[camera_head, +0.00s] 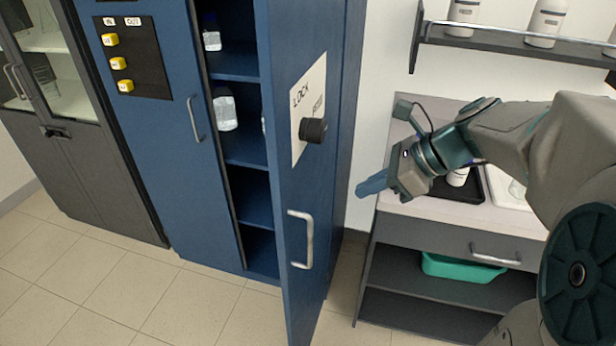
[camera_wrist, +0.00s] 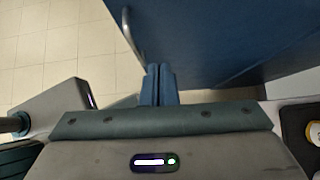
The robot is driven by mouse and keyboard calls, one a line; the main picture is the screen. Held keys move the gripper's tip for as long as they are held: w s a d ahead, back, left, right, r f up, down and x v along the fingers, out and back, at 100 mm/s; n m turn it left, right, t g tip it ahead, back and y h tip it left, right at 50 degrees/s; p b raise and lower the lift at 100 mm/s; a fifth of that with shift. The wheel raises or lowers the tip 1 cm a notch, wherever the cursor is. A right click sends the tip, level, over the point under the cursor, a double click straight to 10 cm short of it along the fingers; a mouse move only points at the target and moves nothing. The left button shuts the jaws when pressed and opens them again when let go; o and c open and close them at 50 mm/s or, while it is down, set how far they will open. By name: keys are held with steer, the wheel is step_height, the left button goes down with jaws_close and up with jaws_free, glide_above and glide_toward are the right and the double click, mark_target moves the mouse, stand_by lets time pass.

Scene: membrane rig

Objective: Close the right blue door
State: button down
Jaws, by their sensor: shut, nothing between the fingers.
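The right blue door (camera_head: 277,201) stands open, swung out from the blue cabinet towards me. It carries a LOCK panel (camera_head: 302,97) with a black knob (camera_head: 313,130) and a silver vertical handle (camera_head: 301,239). In the wrist view the blue door (camera_wrist: 215,35) fills the upper right, with its handle (camera_wrist: 131,35) along its left side. My gripper (camera_head: 362,191) is to the right of the door in the head view, apart from it, in front of the counter's left end. Its blue fingers (camera_wrist: 158,73) are shut and empty, pointing towards the door in the wrist view.
The left blue door (camera_head: 175,170) is shut, and shelves with bottles (camera_head: 224,110) show in the opening. At right stands a counter (camera_head: 500,208) with a black tray, a drawer and a green bin (camera_head: 460,268) below. A bottle shelf hangs above. Tiled floor at lower left is clear.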

mark_target(297, 209)
steer(key=shift+w+a+r+p+x, duration=0.15)
steer(key=shift+a+r+x, duration=0.2)
steer(key=shift+x, duration=1.7)
steer(key=shift+w+a+r+p+x, duration=0.1)
steer(key=shift+a+r+x, duration=0.25)
steer(key=shift+x, duration=1.7)
steer(key=shift+w+a+r+p+x, duration=0.15)
steer(key=shift+a+r+x, duration=0.15)
steer(key=shift+x, duration=1.8)
